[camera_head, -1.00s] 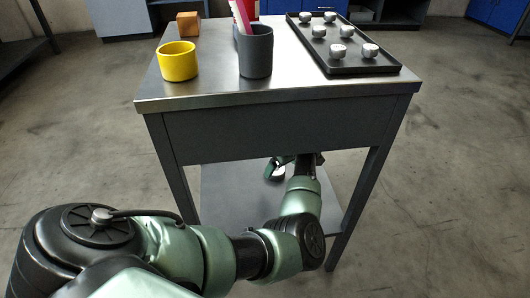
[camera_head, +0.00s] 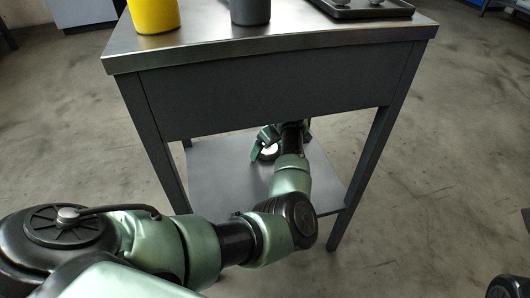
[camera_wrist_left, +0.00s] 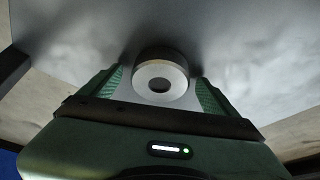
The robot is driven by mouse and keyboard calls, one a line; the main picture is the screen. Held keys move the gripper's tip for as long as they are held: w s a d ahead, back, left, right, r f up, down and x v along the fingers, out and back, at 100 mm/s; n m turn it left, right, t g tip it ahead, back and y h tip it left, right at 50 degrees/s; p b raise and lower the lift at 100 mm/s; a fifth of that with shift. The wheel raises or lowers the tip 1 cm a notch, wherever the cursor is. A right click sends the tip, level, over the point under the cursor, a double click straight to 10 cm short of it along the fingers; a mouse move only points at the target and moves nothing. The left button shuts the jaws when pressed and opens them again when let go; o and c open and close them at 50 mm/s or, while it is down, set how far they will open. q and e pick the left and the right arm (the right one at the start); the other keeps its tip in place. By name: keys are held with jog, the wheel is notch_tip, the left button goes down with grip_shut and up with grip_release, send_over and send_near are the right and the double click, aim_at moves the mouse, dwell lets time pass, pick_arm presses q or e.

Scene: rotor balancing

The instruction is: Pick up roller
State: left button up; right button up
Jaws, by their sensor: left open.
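The roller (camera_wrist_left: 178,82) is a pale grey metal cylinder with a dark hole in its end face. In the left wrist view it is between the two green-padded fingers of my left gripper (camera_wrist_left: 160,84). The fingers are open, one on each side; whether they touch it I cannot tell. In the head view the left gripper (camera_head: 266,144) is under the table, above the lower shelf (camera_head: 222,178). A small white round face (camera_head: 269,152), likely the roller, shows at the gripper. My right gripper is not in view.
The table (camera_head: 280,42) has a steel top and dark legs around the shelf. A yellow cup (camera_head: 154,15), a grey cup (camera_head: 250,11) and a black tray (camera_head: 372,11) stand on top.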

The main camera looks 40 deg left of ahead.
pick_arm(q)
jog(key=c, duration=1.7)
jog(key=shift+r, duration=0.15)
grip_shut()
